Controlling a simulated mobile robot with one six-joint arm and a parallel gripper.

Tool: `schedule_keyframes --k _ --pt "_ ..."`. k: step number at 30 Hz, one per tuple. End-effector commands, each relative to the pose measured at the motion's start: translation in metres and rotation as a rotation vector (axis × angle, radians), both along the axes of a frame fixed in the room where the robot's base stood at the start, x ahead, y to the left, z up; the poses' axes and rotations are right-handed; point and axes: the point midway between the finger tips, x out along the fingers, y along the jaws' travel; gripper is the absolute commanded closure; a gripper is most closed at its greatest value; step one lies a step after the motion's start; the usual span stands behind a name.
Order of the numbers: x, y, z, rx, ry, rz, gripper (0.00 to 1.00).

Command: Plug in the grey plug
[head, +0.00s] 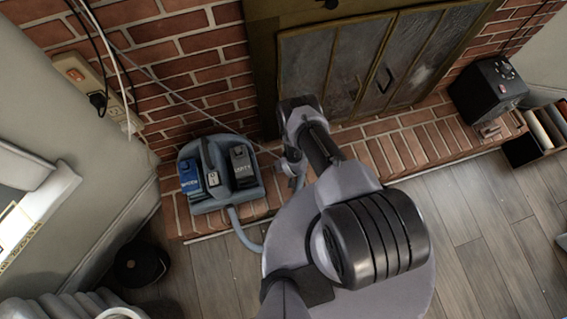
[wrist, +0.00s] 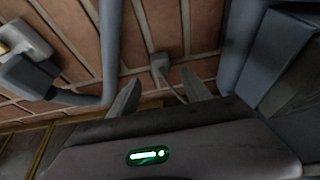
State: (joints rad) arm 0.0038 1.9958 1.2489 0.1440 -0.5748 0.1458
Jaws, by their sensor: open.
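In the wrist view, a small grey plug (wrist: 160,63) shows against the red brick, with a thin grey cord running from it toward my gripper. My gripper (wrist: 163,79) is open, with one finger on each side of the plug's line. The plug appears just beyond the fingertips, and nothing is clearly held. In the head view, my gripper (head: 291,170) is low over the brick hearth, and the plug cannot be made out there. A beige outlet strip (head: 88,78) with an orange switch is on the left wall, with a black plug (head: 98,100) in it.
A blue-grey caddy (head: 222,195) holding several items stands on the hearth, left of my gripper. The fireplace doors (head: 345,70) are behind my arm. A black box (head: 488,90) stands at the right. A dark round object (head: 140,264) is at the lower left.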

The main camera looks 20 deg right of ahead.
Motion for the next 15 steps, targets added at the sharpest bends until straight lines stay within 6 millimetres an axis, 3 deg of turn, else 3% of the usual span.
schedule_keyframes --k 7,15 --pt "0.012 0.004 -0.042 0.000 0.000 0.000 0.44" --pt "0.018 0.003 -0.048 0.000 0.000 0.000 0.44"
